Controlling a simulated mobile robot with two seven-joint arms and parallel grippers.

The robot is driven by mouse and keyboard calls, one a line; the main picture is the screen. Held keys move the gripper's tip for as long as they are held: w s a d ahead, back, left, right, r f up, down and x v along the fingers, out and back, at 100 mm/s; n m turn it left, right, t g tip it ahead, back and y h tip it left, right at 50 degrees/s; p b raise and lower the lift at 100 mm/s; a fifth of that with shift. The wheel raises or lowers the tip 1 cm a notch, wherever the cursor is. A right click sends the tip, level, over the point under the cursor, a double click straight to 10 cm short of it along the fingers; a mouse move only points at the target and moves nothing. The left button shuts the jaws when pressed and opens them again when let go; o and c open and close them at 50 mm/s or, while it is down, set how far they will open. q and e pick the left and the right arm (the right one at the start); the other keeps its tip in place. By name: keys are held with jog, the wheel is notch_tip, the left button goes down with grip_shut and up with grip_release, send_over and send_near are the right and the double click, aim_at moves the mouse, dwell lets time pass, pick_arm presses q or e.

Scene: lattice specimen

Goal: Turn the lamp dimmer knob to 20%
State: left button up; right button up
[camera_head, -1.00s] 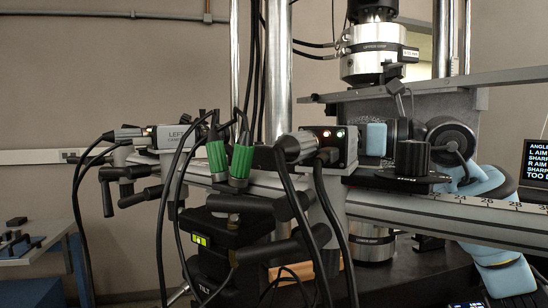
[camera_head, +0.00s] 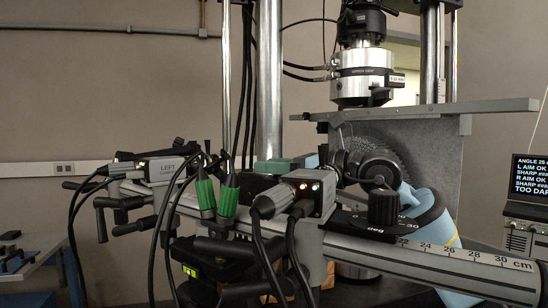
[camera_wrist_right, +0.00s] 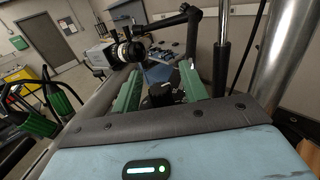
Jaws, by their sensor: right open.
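A dark round knob (camera_wrist_right: 160,96) shows in the right wrist view between my two green fingers; I cannot read any mark or setting on it. It looks like the lamp dimmer knob, but no label is legible. My right gripper (camera_head: 272,166) is open, with one finger on each side of the knob; I cannot tell whether they touch it. In the head view the gripper points left behind the right camera box, which hides most of it and the knob between the fingers. My left gripper is not in view.
A camera box with lights (camera_head: 305,192) and a left camera (camera_head: 168,168) sit on the rail (camera_head: 440,258). Cables with green plugs (camera_head: 205,193) hang in front. A black knob (camera_head: 383,207) stands over a degree scale. The screen (camera_head: 531,178) reads "TOO DAR", cut off.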

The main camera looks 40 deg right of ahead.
jog(key=shift+w+a, duration=0.2)
jog(key=shift+w, duration=0.2)
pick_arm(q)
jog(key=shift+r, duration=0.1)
pick_arm(e)
jog(key=shift+w, duration=0.1)
jog(key=shift+c, duration=0.2)
grip_shut()
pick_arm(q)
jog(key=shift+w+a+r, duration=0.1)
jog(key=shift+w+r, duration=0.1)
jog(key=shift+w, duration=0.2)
pick_arm(e)
jog(key=shift+y, duration=0.3)
